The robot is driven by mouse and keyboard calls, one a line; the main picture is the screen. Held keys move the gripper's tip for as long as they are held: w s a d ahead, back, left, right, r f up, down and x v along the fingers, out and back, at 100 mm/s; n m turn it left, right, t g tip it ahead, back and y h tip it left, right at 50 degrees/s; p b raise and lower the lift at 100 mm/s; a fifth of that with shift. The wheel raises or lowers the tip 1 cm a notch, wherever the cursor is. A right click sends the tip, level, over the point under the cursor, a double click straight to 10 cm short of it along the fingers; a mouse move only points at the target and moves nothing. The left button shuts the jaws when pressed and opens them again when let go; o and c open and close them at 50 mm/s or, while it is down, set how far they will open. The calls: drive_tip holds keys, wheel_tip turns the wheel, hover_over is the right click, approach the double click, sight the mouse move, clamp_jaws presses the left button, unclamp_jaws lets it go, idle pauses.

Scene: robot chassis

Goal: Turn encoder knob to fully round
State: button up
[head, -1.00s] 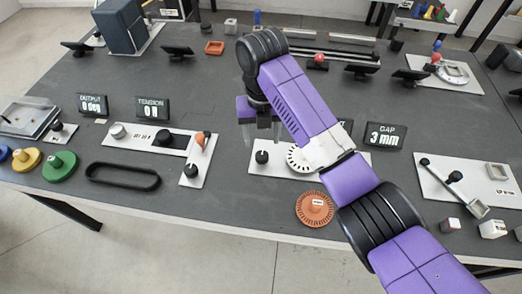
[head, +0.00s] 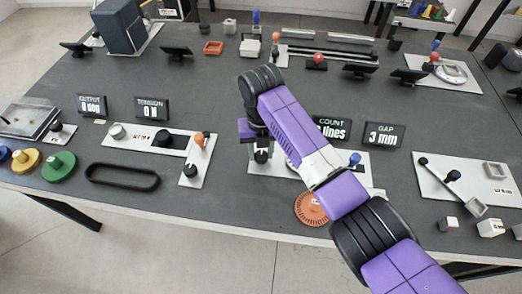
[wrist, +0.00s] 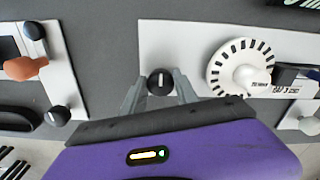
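The black encoder knob (wrist: 160,84) has a pale pointer line. It stands on the left part of a white panel (wrist: 185,40), left of a white slotted disc (wrist: 228,55) with a pale hub. My gripper (wrist: 158,80) is low over the panel, with one finger on each side of the knob and small gaps between. It looks open. In the head view the gripper (head: 262,150) is at the knob, and my arm hides most of the disc. The COUNT display (head: 333,128) reads "lines", its number partly covered by my arm.
A lever panel with an orange knob (head: 201,139) is left of my gripper. An orange toothed disc (head: 308,210) lies in front, partly under my arm. A blue knob (head: 355,158) is at the panel's right end. The GAP display (head: 384,135) reads 3 mm.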

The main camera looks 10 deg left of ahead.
clamp_jaws()
drive_tip(key=shift+m, duration=0.3)
